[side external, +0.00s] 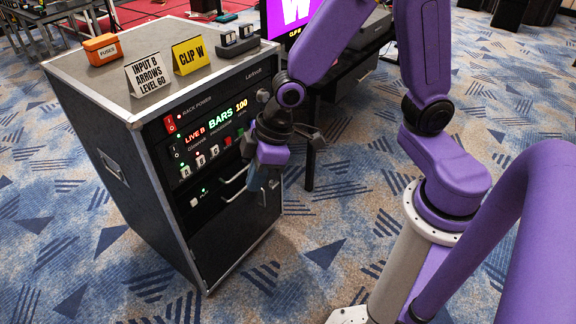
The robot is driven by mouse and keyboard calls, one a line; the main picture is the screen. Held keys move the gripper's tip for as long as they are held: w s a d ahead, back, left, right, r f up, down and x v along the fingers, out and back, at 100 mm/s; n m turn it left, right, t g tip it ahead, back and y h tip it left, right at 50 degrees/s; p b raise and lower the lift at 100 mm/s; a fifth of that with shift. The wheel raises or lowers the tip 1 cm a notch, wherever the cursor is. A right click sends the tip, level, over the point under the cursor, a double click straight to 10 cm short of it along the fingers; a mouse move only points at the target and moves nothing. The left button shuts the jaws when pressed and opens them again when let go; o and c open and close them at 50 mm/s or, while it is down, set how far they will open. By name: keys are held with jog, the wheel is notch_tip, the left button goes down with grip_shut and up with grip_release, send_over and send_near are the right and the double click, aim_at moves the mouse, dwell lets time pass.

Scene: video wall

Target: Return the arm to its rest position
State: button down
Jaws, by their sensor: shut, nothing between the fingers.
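My purple arm rises from its base at the right and bends over to the left. My gripper (264,183) points down in front of the black rack cabinet (145,205), close to its front panel. Its fingers are shut with nothing seen between them. The gripper covers part of the panel's right side. I cannot tell whether it touches the panel or a handle there.
The rack front has a lit display reading "LIVE B BARS 100" (215,120), a red power switch (170,124) and several buttons. On its top stand an orange fuses box (102,49), a white card (147,74) and a yellow card (190,55). Carpet is clear in front.

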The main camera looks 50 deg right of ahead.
jog(key=s+d+r+n+g+h, duration=0.1)
jog(key=s+d+r, duration=0.2)
jog(key=s+d, duration=0.3)
jog(key=s+d+r+n+g+h, duration=0.1)
jog(key=s+d+r, duration=0.3)
jog(key=s, duration=0.7)
jog(key=shift+d+h, duration=0.3)
jog(key=shift+d, duration=0.65)
